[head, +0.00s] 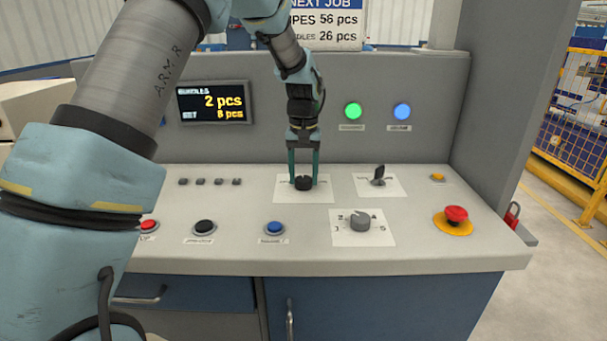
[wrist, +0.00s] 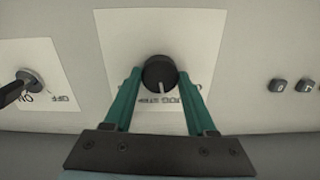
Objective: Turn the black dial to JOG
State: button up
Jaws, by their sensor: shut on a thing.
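The black dial (head: 303,183) stands on a white label plate (head: 290,197) in the middle of the sloped console. My gripper (head: 303,179) reaches down from above, with its two teal fingers on either side of the dial, shut on it. In the wrist view the dial (wrist: 160,70) sits between the fingertips. A pale pointer line on its top points down in that picture, toward upside-down lettering that seems to include JOG. Fingers and dial hide part of the lettering, so the exact position is hard to read.
A black key switch (head: 378,175) stands to the right, and a grey selector knob (head: 360,221) nearer the front. A red emergency button (head: 456,216) is at far right. Red, black and blue (head: 275,228) push buttons line the front. A display (head: 213,102) is on the back panel.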

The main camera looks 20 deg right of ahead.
aim_at(303, 179)
jog(key=shift+n, duration=0.8)
jog(key=o, duration=1.4)
notch_tip(303, 179, up, 11)
jog(key=shift+f+b, duration=0.1)
jog(key=shift+b, duration=0.8)
